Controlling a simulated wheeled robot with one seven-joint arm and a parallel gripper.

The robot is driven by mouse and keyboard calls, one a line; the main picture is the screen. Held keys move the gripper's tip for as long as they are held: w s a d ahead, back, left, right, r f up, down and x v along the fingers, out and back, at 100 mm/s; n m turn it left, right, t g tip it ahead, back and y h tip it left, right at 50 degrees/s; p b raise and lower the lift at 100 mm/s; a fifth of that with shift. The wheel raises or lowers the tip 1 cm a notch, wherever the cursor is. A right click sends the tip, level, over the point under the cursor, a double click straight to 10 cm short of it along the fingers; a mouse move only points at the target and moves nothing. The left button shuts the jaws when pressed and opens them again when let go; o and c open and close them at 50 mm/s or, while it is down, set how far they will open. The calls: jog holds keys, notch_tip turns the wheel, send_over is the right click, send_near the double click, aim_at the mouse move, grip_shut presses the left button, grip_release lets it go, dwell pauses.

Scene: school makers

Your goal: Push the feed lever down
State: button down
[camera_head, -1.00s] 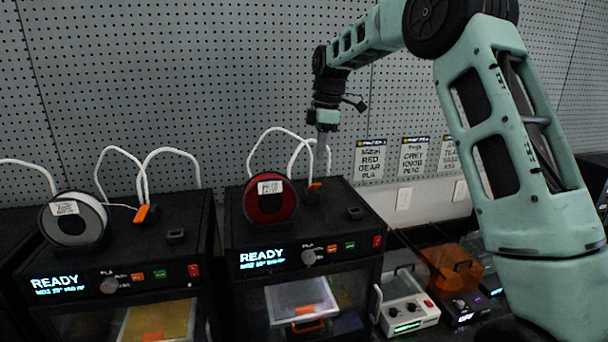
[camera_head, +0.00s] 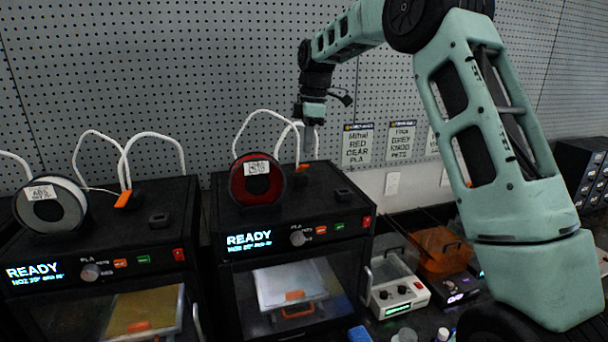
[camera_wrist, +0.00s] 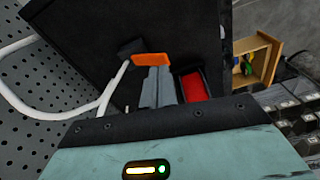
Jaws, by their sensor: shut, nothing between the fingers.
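The feed lever (camera_head: 303,167) is a small orange tab on a dark block on top of the right-hand black printer (camera_head: 330,180), behind the red filament spool (camera_head: 258,180). In the wrist view the orange lever (camera_wrist: 152,59) lies right at the tips of my grey fingers. My gripper (camera_head: 309,148) points down over the lever in the head view, and its fingers (camera_wrist: 157,75) are shut with nothing between them. I cannot tell whether the fingertips touch the lever. The fingers hide part of the block below it.
A white tube (camera_wrist: 115,85) loops beside the lever. The red spool (camera_wrist: 193,87) stands close by. A left printer (camera_head: 120,225) has a white spool (camera_head: 48,208) and its own orange lever (camera_head: 124,199). A pegboard (camera_head: 190,70) rises behind.

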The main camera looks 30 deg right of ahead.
jog(key=shift+a+f+b, duration=0.1)
jog(key=shift+f+b, duration=0.75)
jog(key=shift+f, duration=0.55)
notch_tip(320, 180, down, 4)
jog(key=shift+r+b, duration=0.25)
jog(key=shift+b, duration=0.7)
jog(key=shift+r, duration=0.25)
jog(key=shift+s+d+r+p, duration=0.25)
jog(key=shift+s+d+p, duration=0.1)
jog(key=shift+d, duration=0.35)
jog(key=shift+s+d+r+p, duration=0.2)
jog(key=shift+s+d+p, duration=0.15)
jog(key=shift+d, duration=0.3)
jog(key=shift+w, duration=0.1)
notch_tip(320, 180, up, 17)
jog(key=d+b, duration=0.1)
jog(key=shift+s+d+r, duration=0.15)
jog(key=shift+s+d, duration=0.1)
jog(key=shift+s, duration=0.1)
